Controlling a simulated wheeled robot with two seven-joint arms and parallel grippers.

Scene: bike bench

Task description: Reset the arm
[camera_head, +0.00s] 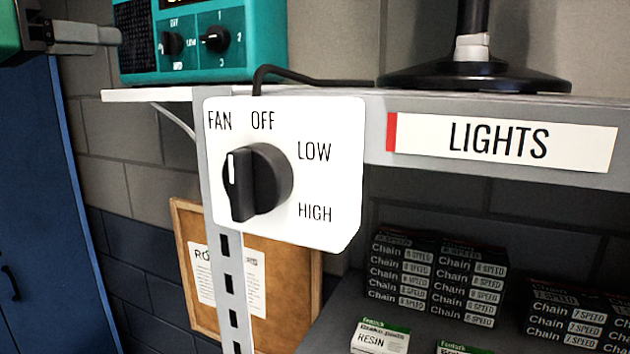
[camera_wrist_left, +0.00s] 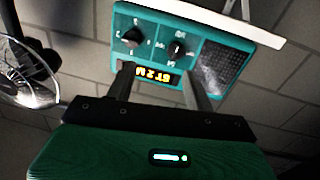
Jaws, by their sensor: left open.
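My left gripper (camera_head: 95,36) is at the top left of the head view, raised in front of the left end of the teal box (camera_head: 265,45). It is apart from the white fan control panel (camera_head: 335,180) and its black knob (camera_head: 262,178). In the left wrist view my left gripper (camera_wrist_left: 160,82) is open, with two grey fingers spread and nothing seen between them. Beyond the fingers the teal box (camera_wrist_left: 215,35) appears upside down, with two black knobs and a lit amber display (camera_wrist_left: 157,76). My right gripper is not in view.
A grey shelf carries a LIGHTS label (camera_head: 500,140) and a black lamp-like base (camera_head: 475,78). Chain boxes (camera_head: 440,270) stand below. A corkboard (camera_head: 188,235) is behind the post, and a blue cabinet (camera_head: 40,200) is at left. A fan (camera_wrist_left: 25,75) shows in the wrist view.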

